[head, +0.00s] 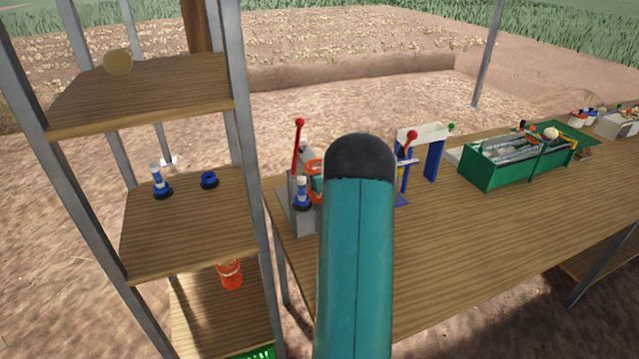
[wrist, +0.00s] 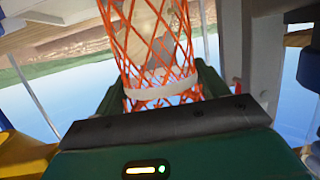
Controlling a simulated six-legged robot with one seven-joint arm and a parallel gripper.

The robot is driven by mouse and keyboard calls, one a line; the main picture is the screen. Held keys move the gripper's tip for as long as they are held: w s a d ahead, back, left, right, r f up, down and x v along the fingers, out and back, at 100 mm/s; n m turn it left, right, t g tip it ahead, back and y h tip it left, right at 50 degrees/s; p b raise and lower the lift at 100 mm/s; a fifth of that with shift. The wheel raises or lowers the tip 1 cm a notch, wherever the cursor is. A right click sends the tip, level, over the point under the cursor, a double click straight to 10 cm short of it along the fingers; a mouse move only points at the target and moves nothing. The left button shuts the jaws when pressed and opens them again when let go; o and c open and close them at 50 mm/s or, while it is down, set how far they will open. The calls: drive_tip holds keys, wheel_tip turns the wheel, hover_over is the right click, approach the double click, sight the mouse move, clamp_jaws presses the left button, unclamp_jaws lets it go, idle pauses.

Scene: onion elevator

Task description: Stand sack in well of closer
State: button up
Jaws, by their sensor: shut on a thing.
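An orange net sack (wrist: 135,45) with a pale band and tan contents fills the middle of the wrist view. The green fingers of my gripper (wrist: 160,92) are on either side of it, shut on it near the band. In the head view part of the orange sack (head: 314,166) shows beside my teal arm, which hides most of it and my gripper. The closer (head: 304,222), a grey device with a red-knobbed lever, stands at the table's near left corner, right by the sack. I cannot tell whether the sack touches its well.
Another orange sack (head: 230,275) is on a lower level of the wooden shelf (head: 185,240) at left. A blue-and-white device (head: 435,155) and a green crate (head: 497,170) stand further along the table (head: 470,225). The table's front is clear.

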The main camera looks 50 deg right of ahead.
drive_tip(key=shift+f, duration=1.7)
drive_tip(key=shift+f, duration=0.15)
drive_tip(key=o, duration=1)
drive_tip(key=shift+c, duration=0.2)
drive_tip(key=shift+s+r, duration=0.1)
drive_tip(key=shift+r, duration=0.1)
drive_tip(key=v, duration=1.1)
drive_tip(key=shift+s+a, duration=0.2)
drive_tip(key=shift+s, duration=0.05)
